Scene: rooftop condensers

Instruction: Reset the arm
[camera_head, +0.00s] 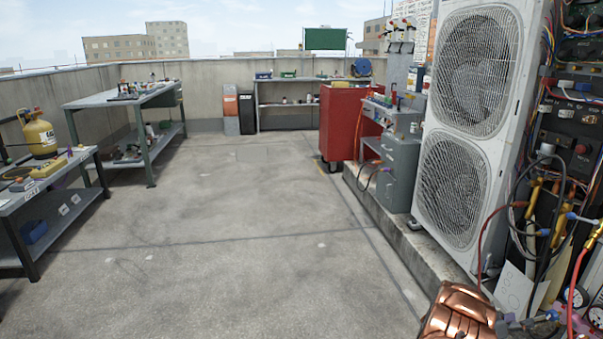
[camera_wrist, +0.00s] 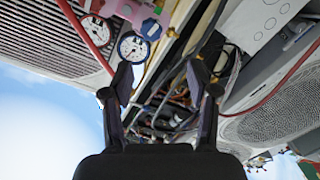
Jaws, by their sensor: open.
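My gripper (camera_wrist: 160,88) shows in the wrist view with its two dark fingers spread apart and nothing held between them. Behind the gap are bundled wires, hoses and a yellow pipe. A round white pressure gauge (camera_wrist: 133,47) shows close to the left finger; I cannot tell whether they touch. In the head view a copper-coloured part of my arm shows at the bottom right edge, beside the condenser's open wiring side. The gripper itself is not visible in the head view.
A tall white condenser (camera_head: 465,130) with two fan grilles stands at right on a concrete plinth. A red cabinet (camera_head: 340,122) stands behind. A left workbench (camera_head: 55,185) holds a yellow tank (camera_head: 38,135). Red hoses hang near my arm. The middle floor is clear.

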